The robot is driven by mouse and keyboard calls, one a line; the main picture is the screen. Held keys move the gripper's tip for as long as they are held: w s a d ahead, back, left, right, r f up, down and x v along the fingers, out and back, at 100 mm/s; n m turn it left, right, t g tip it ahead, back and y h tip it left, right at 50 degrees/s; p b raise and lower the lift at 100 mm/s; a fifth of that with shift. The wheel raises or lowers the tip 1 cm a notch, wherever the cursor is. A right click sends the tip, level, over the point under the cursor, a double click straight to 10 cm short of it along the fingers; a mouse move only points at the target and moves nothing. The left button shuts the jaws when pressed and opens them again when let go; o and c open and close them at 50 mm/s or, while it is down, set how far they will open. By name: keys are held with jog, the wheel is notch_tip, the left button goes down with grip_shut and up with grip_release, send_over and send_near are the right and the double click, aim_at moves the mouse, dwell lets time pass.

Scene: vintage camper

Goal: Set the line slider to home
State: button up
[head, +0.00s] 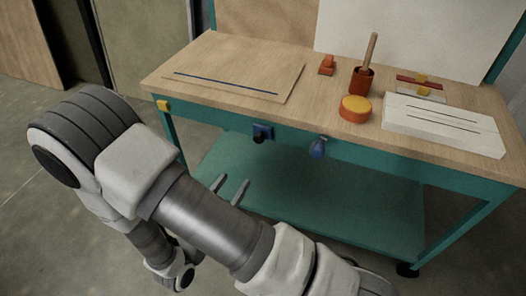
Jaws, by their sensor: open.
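No part is labelled as the line slider, so I cannot tell for certain which it is. A red bar and a pale bar with small yellow knobs (422,79) lie at the back right of the workbench, behind a white block (445,124) with two dark slots. A thin wooden board (240,72) with a blue line and a dark line lies at the left. My gripper (230,187) is open and empty. In the picture it shows below the bench's front edge, in front of the lower shelf, apart from these things. Its base is hidden behind my arm.
The workbench (325,98) also holds a red block (327,65), a red cup (362,82) with a wooden stick and a round red-and-yellow piece (355,108). A blue fixture with a black knob (262,133), a blue knob (318,148) and a yellow piece (163,106) are on its front.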

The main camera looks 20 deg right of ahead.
aim_at(257, 140)
jog(key=shift+n+t+y, duration=0.4)
jog(key=shift+n+t, duration=0.1)
jog(key=shift+n, duration=0.1)
jog(key=b+x, duration=0.1)
jog(key=x, duration=0.4)
jog(key=f+b+x, duration=0.1)
jog(key=x, duration=0.5)
jog(key=b+x, duration=0.1)
jog(key=x, duration=0.4)
jog(key=shift+w+f, duration=0.3)
jog(key=shift+w, duration=0.15)
grip_shut()
